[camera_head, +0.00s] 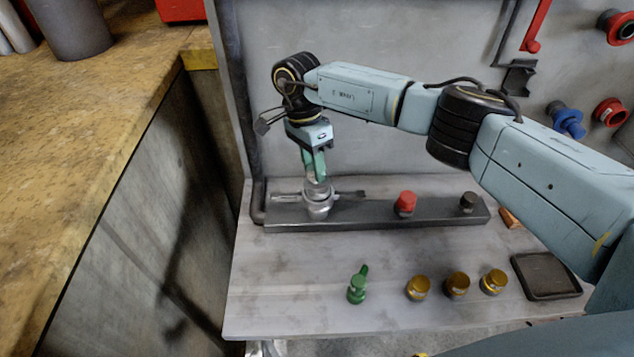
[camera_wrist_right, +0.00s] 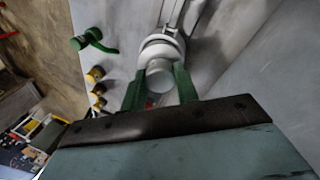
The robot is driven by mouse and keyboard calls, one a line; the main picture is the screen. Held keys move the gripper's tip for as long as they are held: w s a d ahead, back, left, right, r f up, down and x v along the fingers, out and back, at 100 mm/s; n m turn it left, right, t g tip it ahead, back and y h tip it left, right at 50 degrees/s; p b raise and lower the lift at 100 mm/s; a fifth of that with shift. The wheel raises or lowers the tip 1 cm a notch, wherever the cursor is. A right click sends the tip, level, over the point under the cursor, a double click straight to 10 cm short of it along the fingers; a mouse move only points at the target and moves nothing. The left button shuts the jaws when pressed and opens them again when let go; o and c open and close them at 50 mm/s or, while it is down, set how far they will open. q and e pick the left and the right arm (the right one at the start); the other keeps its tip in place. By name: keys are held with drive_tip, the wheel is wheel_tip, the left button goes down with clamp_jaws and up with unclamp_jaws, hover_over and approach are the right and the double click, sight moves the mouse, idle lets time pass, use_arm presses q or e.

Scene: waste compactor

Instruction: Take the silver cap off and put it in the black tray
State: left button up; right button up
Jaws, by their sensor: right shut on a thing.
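The silver cap (camera_head: 317,188) sits on a silver fitting at the left end of the dark grey bar. My right gripper (camera_head: 317,178) points down over it, with its green fingers shut on the cap. In the right wrist view, the round silver cap (camera_wrist_right: 159,76) is between the fingers of the right gripper (camera_wrist_right: 160,85). The cap still appears in line with the fitting; I cannot tell whether it is loose. The black tray (camera_head: 545,276) lies flat and empty at the right of the table. My left gripper is not in view.
A red cap (camera_head: 405,203) and a dark cap (camera_head: 468,202) stand on the bar (camera_head: 360,216). A green nozzle piece (camera_head: 358,286) and several yellow caps (camera_head: 457,284) stand in front. An orange-brown piece (camera_head: 509,218) lies near the bar's right end. A grey wall rises behind.

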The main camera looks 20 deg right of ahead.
drive_tip(key=shift+r+p, duration=1.05)
drive_tip(key=shift+r, duration=1.2)
